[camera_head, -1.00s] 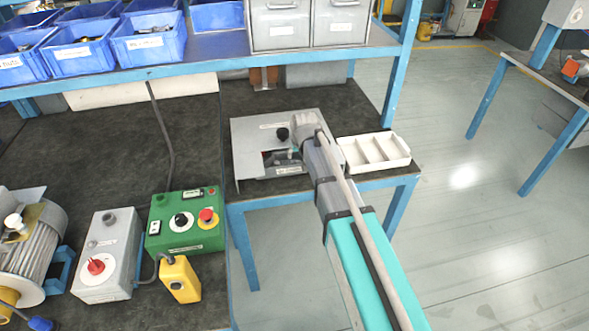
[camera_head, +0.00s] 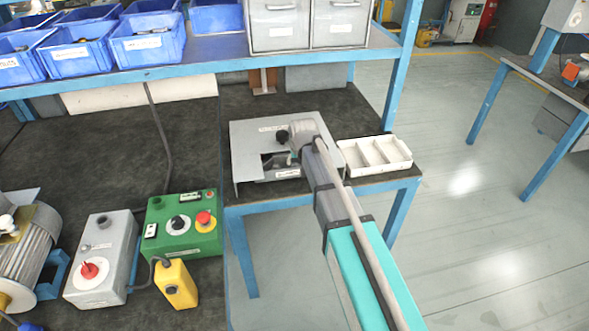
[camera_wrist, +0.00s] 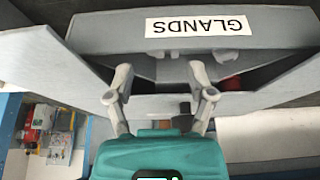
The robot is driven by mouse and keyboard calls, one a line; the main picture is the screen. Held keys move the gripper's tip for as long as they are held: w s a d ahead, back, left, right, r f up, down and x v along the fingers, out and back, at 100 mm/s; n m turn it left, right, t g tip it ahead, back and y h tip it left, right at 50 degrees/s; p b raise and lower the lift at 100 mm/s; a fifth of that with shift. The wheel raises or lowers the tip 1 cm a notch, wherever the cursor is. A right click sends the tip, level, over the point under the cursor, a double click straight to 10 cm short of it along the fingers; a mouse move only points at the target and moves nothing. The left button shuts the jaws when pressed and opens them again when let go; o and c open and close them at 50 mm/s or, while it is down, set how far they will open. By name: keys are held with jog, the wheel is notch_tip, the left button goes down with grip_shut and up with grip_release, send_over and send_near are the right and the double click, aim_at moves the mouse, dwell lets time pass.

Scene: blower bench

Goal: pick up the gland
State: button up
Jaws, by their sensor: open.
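A grey metal box (camera_head: 245,143) stands on the small dark-topped bench, with a black knob on it. In the wrist view the same box fills the upper part, with a label (camera_wrist: 197,26) reading GLANDS upside down. My gripper (camera_wrist: 160,74) is open, its two fingers apart at the dark opening of the box. Nothing shows clearly between the fingertips. I cannot make out a gland; the inside is dark. A small red thing (camera_wrist: 230,84) shows in the opening right of the fingers. In the head view my arm hides the gripper.
A white divided tray (camera_head: 374,154) sits right of the box, close beside my arm. A green control box (camera_head: 180,236), grey switch box (camera_head: 101,258) and yellow box (camera_head: 176,285) stand at lower left. A shelf with blue bins (camera_head: 148,47) overhangs the back.

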aim_at(296, 165)
jog(key=shift+b+x, duration=1.9)
jog(key=shift+x, duration=0.35)
jog(key=shift+s+a, duration=0.1)
jog(key=c, duration=0.6)
